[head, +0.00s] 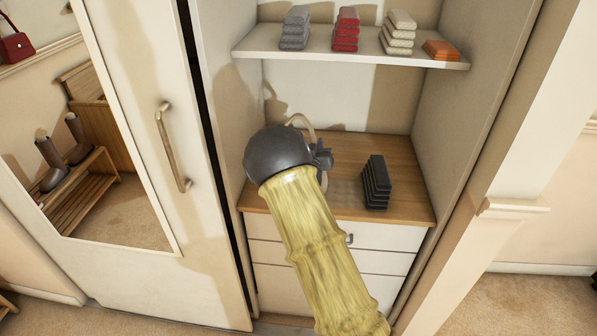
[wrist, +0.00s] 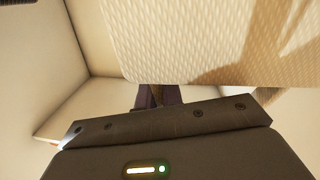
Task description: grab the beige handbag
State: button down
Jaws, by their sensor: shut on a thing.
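The beige handbag is mostly hidden in the head view behind my dark wrist. A thin beige curved part, which looks like its handle (head: 302,122), shows above the wrist. In the wrist view the woven beige handbag (wrist: 215,40) fills the upper middle and right, close to the camera. My gripper (head: 323,160) is over the wooden counter inside the closet. Its fingers (wrist: 158,95) show at the bag's lower edge and are shut on the handbag. The exact part gripped is hidden, and I cannot tell whether the bag touches the counter.
A stack of dark folded items (head: 376,183) stands on the wooden counter (head: 405,190), right of my gripper. A white shelf (head: 350,52) above holds grey, red, beige and orange stacks. A mirrored door (head: 130,130) with a handle stands at the left. White drawers (head: 385,236) are below.

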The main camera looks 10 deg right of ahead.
aim_at(299, 116)
jog(key=shift+r, duration=0.1)
notch_tip(299, 116, up, 10)
dwell(0.6)
jog(key=shift+w, duration=0.1)
dwell(0.4)
